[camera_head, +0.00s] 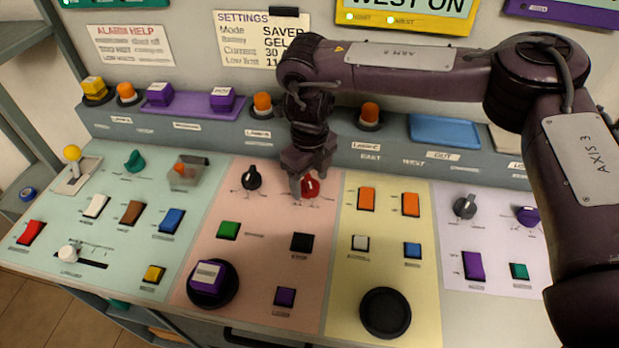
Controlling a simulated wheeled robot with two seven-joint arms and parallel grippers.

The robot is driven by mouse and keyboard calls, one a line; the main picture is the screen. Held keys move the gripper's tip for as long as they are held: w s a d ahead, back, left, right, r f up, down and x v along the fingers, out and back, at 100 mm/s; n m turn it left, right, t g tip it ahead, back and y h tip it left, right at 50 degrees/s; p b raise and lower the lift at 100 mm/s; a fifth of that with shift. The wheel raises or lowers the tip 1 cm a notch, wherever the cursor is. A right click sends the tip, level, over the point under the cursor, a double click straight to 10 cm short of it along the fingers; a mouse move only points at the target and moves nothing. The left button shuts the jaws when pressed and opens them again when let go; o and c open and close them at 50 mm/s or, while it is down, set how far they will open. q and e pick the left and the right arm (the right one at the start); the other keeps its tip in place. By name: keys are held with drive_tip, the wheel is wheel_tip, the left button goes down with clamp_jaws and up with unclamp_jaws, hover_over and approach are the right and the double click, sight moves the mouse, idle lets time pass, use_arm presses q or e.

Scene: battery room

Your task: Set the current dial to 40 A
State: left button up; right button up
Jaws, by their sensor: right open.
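A red dial (311,188) sits at the top of the pink panel, with small marks around it too small to read. My right gripper (307,180) points down at this dial and partly covers it; its jaws are open, and I cannot tell whether they touch it. A black dial (252,177) stands to the left on the same panel. I cannot read which dial is for current. A settings note (262,40) on the wall lists mode SAVER, battery GEL and a current of 30; my arm partly covers it. My left gripper is out of view.
Buttons surround the dials, such as a green one (229,230) and a black one (302,242). A grey knob (465,206) stands on the lilac panel, and a lever with a yellow ball (72,154) at the left. Orange lamps (262,103) line the ledge behind.

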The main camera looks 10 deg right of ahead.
drive_tip(key=shift+f, duration=0.35)
drive_tip(key=c, duration=1)
drive_tip(key=shift+n, duration=0.3)
drive_tip(key=n, duration=0.4)
drive_tip(key=shift+w+n, duration=0.1)
drive_tip(key=shift+n, duration=2.1)
drive_tip(key=shift+r, duration=0.1)
